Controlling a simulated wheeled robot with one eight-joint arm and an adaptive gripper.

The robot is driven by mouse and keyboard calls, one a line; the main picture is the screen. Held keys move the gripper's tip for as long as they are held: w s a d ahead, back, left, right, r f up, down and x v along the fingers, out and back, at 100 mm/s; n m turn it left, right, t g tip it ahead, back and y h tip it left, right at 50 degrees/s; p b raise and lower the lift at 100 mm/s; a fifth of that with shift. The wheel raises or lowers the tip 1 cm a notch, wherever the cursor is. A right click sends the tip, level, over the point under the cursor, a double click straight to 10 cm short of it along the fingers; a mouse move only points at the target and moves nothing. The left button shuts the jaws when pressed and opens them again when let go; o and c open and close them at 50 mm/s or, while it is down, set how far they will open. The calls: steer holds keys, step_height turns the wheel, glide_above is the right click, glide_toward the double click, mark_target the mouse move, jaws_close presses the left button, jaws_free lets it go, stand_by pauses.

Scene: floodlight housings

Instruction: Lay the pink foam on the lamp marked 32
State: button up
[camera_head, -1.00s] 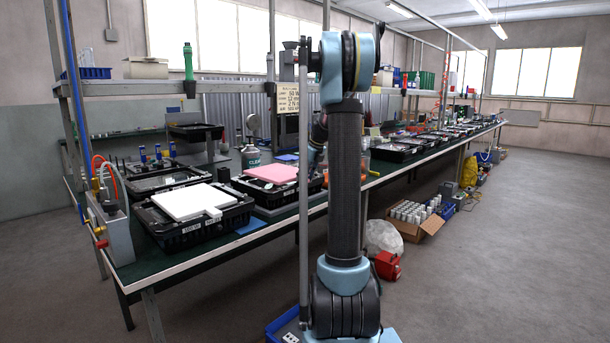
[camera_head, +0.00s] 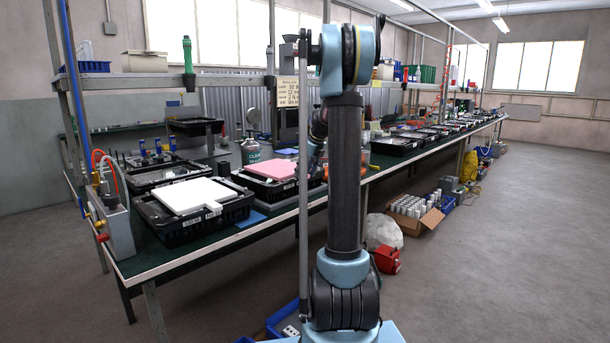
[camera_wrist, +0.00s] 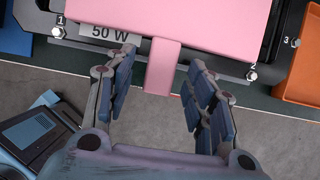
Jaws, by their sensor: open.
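The pink foam (camera_head: 271,169) is a flat slab lying on a black lamp housing (camera_head: 268,190) on the bench. In the wrist view the pink foam (camera_wrist: 195,18) fills the top, with a narrow tab hanging toward me. My gripper (camera_wrist: 163,82) is open, its two fingers on either side of that tab with gaps showing. In the wrist view the lamp housing bears a "50 W" label (camera_wrist: 110,33) and bolts numbered 1 and 2. In the head view my arm hides the gripper. I cannot make out a lamp marked 32.
A white foam slab (camera_head: 190,196) lies on another black housing to the left. An orange bin (camera_wrist: 301,78) is right of the foam. More housings line the bench (camera_head: 410,158) farther back. A box of white cans (camera_head: 413,212) stands on the floor.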

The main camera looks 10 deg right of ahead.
steer(key=v, duration=1.1)
steer(key=s+a+f+n, duration=0.1)
steer(key=s+a+n, duration=0.3)
steer(key=s+n, duration=0.55)
steer(key=s+a+f+n+h, duration=0.1)
steer(key=s+f+n, duration=0.5)
steer(key=s, duration=0.6)
steer(key=s+a+f+n+g+h, duration=0.1)
steer(key=s+f+n, duration=0.6)
steer(key=s, duration=0.5)
steer(key=s+a+f+n, duration=0.2)
steer(key=s+f+n, duration=0.4)
steer(key=s+f, duration=0.3)
steer(key=s, duration=0.3)
steer(key=shift+s+f+g+h, duration=0.2)
steer(key=shift+f+g+h, duration=0.1)
steer(key=shift+h, duration=0.1)
steer(key=shift+n, duration=0.25)
steer(key=shift+w+d+f, duration=0.1)
steer(key=shift+w+f, duration=0.05)
steer(key=shift+w, duration=0.3)
